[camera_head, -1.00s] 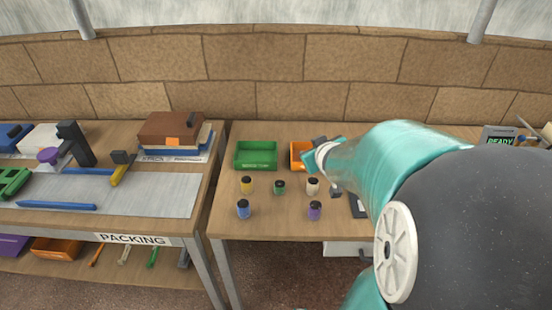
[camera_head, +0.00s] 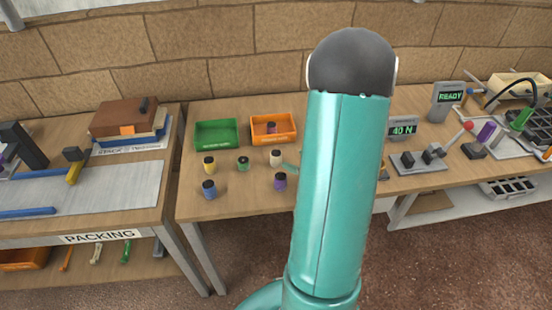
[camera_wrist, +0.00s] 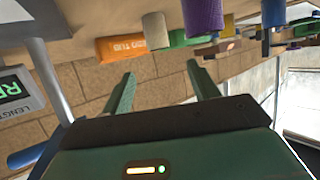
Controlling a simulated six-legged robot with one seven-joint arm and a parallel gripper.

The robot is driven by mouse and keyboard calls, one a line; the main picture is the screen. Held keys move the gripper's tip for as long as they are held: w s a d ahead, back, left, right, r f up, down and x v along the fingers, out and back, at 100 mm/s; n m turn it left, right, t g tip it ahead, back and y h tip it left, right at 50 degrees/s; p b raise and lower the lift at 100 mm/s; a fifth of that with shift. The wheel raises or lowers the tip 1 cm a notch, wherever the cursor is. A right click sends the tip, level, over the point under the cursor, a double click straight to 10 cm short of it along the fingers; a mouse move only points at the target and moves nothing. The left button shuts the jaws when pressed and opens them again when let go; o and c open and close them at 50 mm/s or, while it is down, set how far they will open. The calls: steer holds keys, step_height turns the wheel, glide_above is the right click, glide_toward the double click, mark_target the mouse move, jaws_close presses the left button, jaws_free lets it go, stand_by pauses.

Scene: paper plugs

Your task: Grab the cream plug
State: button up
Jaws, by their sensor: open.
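The cream plug (camera_head: 275,158) stands upright on the table in front of the orange tub, with a dark top. In the wrist view, which is upside down, the cream plug (camera_wrist: 153,30) is near the top, beyond my fingertips. My gripper (camera_wrist: 161,70) is open and empty, its two green fingers apart, and not touching the plug. In the head view my raised teal arm hides most of the gripper; a small teal tip shows just right of the cream plug.
Yellow (camera_head: 209,165), green (camera_head: 243,164), blue (camera_head: 209,190) and purple (camera_head: 280,181) plugs stand close by. A green tub (camera_head: 216,145) and an orange tub (camera_head: 287,139) are behind them.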

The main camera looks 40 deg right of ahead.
mark_target(278, 154)
steer(key=x, duration=0.8)
steer(key=shift+d+f, duration=0.1)
steer(key=shift+f, duration=0.2)
steer(key=shift+c, duration=0.4)
steer(key=c, duration=1)
